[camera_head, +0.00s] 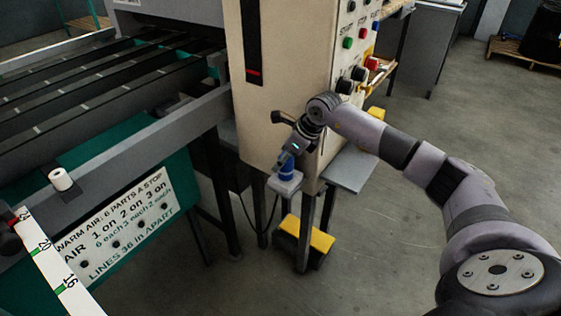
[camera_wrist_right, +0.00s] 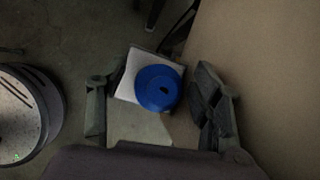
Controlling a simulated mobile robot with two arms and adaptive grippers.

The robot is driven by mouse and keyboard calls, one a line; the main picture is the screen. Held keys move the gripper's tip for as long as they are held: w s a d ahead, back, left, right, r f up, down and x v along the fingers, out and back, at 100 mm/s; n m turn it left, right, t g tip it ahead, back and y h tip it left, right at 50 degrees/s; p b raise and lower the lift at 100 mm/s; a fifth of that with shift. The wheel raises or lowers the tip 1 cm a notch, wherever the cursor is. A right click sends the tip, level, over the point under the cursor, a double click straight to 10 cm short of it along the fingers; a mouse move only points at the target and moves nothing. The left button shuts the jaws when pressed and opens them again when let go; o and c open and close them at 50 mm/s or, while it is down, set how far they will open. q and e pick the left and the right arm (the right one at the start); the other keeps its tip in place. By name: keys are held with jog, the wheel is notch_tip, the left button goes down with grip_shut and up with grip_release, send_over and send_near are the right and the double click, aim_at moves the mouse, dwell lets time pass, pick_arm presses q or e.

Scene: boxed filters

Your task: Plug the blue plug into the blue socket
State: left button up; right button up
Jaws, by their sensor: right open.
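A blue round piece (camera_head: 286,170) stands on a small light-grey plate (camera_head: 284,186) beside the machine's cream cabinet. I cannot tell whether it is the plug or the socket. In the right wrist view the blue piece (camera_wrist_right: 157,88) shows a dark hole near its middle and sits on the pale plate (camera_wrist_right: 127,91). My right gripper (camera_head: 287,160) is open just above it. In the right wrist view the blue piece lies between the open fingers, nearer the right one, with no clear contact. No second blue piece can be made out. My left gripper is not in view.
The cream cabinet (camera_head: 285,80) with buttons stands close to my right gripper; its wall fills the right of the wrist view. A grey shelf (camera_head: 350,168) juts out beside the plate. A yellow-topped pedal (camera_head: 308,235) is on the floor below. Open floor lies to the right.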

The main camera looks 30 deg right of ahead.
aim_at(291, 161)
jog(key=shift+v, duration=2.45)
jog(key=shift+r, duration=0.1)
